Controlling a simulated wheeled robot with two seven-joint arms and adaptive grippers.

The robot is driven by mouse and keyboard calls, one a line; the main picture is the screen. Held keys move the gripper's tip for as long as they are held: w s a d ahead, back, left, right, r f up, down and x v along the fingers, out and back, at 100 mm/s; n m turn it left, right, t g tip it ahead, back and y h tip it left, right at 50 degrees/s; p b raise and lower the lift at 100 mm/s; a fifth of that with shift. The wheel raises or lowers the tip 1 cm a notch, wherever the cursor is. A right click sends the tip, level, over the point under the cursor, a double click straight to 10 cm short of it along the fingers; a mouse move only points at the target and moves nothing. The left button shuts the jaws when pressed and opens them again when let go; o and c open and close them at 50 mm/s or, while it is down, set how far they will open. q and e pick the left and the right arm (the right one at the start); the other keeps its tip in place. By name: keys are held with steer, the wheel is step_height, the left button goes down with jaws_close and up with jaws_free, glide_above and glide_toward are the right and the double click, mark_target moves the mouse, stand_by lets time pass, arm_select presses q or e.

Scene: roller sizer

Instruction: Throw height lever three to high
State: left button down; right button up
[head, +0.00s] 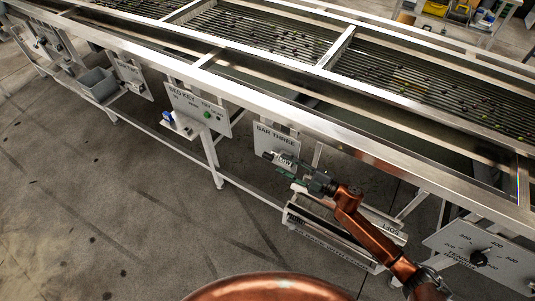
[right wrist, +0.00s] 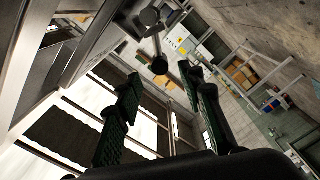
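A white panel labelled BAR THREE (head: 272,137) hangs under the roller machine's front rail. My right gripper (head: 284,168) is just in front of the panel's lower part and covers some of it. In the right wrist view, the right gripper (right wrist: 162,110) is open, with its two green-padded fingers apart and nothing between them. A dark lever (right wrist: 155,40) with a round hub and a ball end shows just beyond the fingertips, roughly in line with the gap. In the head view the lever is too small and covered to read its position. My left gripper is not in view.
The long roller machine's steel rail (head: 240,85) runs above the panel. A BED KEY panel (head: 198,108) hangs to the left, a dial panel (head: 483,258) to the lower right. A labelled tray (head: 335,237) sits low below my right arm. The floor at left is clear.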

mark_target(269, 157)
steer(key=x, duration=0.8)
steer(key=shift+b, duration=0.4)
jaws_close()
